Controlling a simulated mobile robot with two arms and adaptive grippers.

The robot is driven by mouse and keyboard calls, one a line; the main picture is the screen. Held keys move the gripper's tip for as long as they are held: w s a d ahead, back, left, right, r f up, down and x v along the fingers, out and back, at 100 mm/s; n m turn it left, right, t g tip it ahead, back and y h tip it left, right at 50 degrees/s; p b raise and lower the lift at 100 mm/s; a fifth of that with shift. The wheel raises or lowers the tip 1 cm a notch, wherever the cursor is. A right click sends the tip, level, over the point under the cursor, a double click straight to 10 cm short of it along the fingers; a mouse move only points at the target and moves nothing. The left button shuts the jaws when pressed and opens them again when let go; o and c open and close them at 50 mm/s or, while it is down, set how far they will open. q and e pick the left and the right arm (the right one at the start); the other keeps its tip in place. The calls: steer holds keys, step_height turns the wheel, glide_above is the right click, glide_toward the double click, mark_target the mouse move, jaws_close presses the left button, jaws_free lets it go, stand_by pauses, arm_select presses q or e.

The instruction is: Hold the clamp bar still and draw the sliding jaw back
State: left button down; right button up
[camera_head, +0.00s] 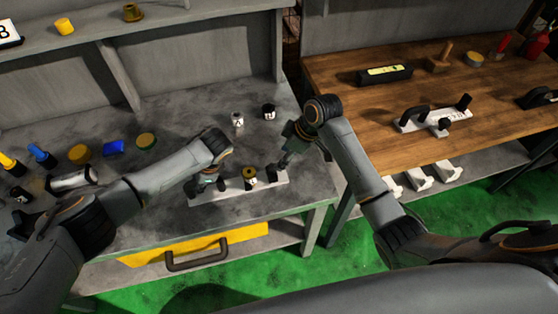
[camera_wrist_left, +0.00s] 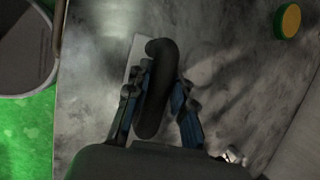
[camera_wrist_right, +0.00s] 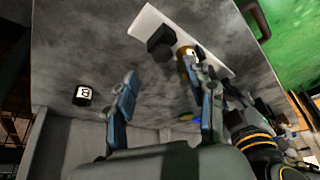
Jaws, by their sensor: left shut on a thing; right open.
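The clamp bar is a white plate (camera_head: 235,190) near the front edge of the grey bench, with a dark curved handle (camera_wrist_left: 155,85) at its left end. A dark block, which looks like the sliding jaw (camera_head: 277,173), is at its right end, and a brass cylinder (camera_head: 250,178) sits between. In the right wrist view the bar (camera_wrist_right: 205,42), jaw (camera_wrist_right: 160,42) and cylinder (camera_wrist_right: 186,62) show. My left gripper (camera_head: 208,184) is shut on the handle. My right gripper (camera_head: 285,160) is open close to the jaw; in its wrist view nothing is between its fingers (camera_wrist_right: 170,85).
Coloured round pieces (camera_head: 146,141) and tools lie at the left. A wooden bench (camera_head: 350,105) at the right holds another handled bar (camera_head: 432,122).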

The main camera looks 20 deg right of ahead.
arm_select(q)
steer(key=shift+a, duration=0.1)
arm_select(e)
steer(key=v, duration=0.6)
steer(key=shift+d+r, duration=0.1)
steer(key=shift+r, duration=0.05)
arm_select(q)
steer(key=c, duration=1.1)
jaws_free()
steer(key=v, duration=1.2)
